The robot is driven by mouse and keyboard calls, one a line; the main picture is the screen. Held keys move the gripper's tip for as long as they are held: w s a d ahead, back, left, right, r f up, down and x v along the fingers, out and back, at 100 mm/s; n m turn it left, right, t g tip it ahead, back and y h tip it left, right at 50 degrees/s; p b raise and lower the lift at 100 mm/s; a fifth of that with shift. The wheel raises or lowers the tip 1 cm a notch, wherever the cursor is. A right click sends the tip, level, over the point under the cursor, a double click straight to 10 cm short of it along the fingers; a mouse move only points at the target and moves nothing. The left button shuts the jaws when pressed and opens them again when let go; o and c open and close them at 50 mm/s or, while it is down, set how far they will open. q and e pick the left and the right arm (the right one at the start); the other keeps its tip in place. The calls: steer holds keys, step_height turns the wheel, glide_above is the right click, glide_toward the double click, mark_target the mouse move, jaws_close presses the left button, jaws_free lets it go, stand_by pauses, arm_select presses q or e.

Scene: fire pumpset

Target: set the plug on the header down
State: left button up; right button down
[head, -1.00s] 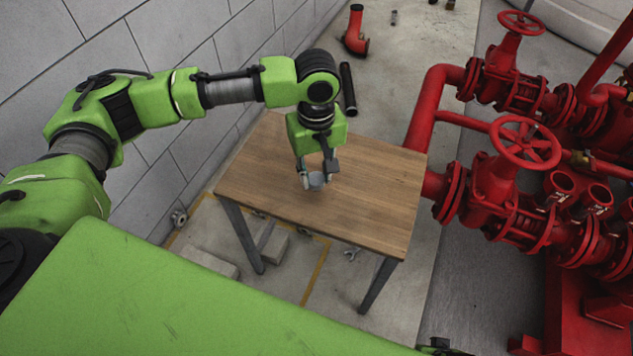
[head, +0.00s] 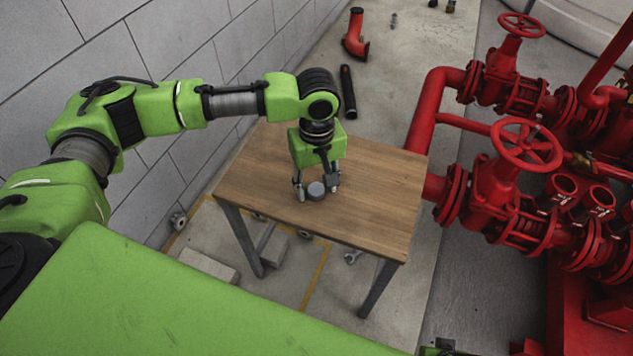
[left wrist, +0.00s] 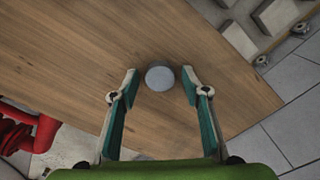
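The plug, a small grey round piece (head: 316,190), rests on the wooden table (head: 370,200) near its front edge. In the left wrist view the plug (left wrist: 159,78) lies between the fingertips, with a gap on each side. My left gripper (head: 315,187) points down at the table around the plug. Its two fingers are spread open in the left wrist view (left wrist: 158,75) and do not touch the plug. The red header pipework (head: 497,190) stands to the right of the table. My right gripper does not show.
A dark rod (head: 348,92) and a red pipe elbow (head: 355,38) lie on the floor behind the table. A block wall (head: 190,45) runs along the left. Grey blocks (head: 208,265) and a wrench-like piece (head: 352,257) lie on the floor in front. The table's right half is clear.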

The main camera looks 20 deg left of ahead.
mark_target(317, 189)
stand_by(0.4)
arm_select(q)
steer(key=shift+r, duration=0.4)
step_height(317, 189, up, 12)
steer(key=p, duration=0.2)
steer(key=shift+f+p, duration=0.2)
steer(key=shift+p, duration=0.2)
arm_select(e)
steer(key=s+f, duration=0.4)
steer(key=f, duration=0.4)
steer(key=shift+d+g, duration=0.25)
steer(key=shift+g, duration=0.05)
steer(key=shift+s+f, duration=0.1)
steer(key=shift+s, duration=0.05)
